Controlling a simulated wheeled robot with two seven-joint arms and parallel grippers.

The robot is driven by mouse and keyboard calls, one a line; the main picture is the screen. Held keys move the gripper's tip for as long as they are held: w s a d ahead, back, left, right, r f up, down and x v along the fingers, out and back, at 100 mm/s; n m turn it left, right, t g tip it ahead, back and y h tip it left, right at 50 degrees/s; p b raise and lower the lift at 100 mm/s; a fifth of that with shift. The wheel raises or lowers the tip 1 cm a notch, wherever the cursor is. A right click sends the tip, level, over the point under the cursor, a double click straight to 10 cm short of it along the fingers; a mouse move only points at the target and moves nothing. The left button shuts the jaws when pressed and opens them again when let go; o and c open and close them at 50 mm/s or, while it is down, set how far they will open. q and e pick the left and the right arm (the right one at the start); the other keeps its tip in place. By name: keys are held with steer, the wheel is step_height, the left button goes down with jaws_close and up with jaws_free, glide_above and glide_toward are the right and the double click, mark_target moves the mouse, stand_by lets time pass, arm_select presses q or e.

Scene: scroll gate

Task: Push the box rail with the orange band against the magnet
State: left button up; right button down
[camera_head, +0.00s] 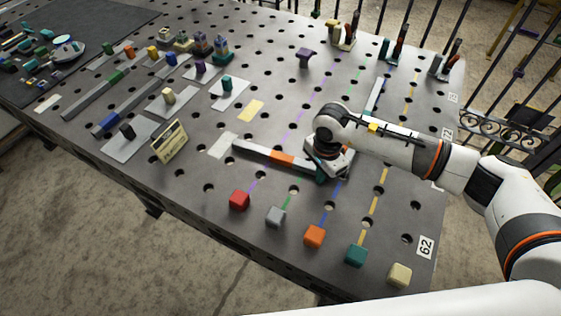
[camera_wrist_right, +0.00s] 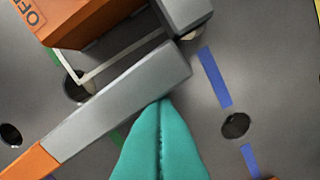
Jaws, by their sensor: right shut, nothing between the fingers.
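The grey box rail with an orange band (camera_head: 282,159) lies on the perforated table, left of my right gripper. In the right wrist view the rail (camera_wrist_right: 120,103) runs diagonally, its orange band (camera_wrist_right: 30,163) at lower left. My right gripper (camera_wrist_right: 162,102) is shut and empty; its teal fingertips are at the rail's long side, seeming to touch it near its end. An orange block marked "OFF" (camera_wrist_right: 95,15), apparently the magnet, is across the rail from my fingers, with a gap between. In the head view my right gripper (camera_head: 320,179) and wrist hide that area. My left gripper is out of view.
White outline lines (camera_wrist_right: 110,62) lie in the gap, beside a table hole. A grey block (camera_wrist_right: 187,14) is close to the rail's upper end. Coloured cubes, including an orange one (camera_head: 314,236), line the near edge. A sign card (camera_head: 169,141) stands left of the rail.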

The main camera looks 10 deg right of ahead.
steer(key=shift+w+d+b, duration=0.45)
steer(key=shift+w+b, duration=0.1)
steer(key=shift+w, duration=0.1)
steer(key=shift+w+d+b, duration=0.4)
steer(key=shift+w+b, duration=0.1)
steer(key=shift+w, duration=0.1)
steer(key=shift+w+r, duration=0.1)
steer(key=shift+s+a+p, duration=0.3)
steer(key=shift+s+a, duration=0.05)
steer(key=shift+s, duration=0.3)
steer(key=shift+s+a, duration=0.35)
steer(key=shift+s, duration=0.1)
step_height(320, 180, up, 8)
steer(key=p, duration=0.4)
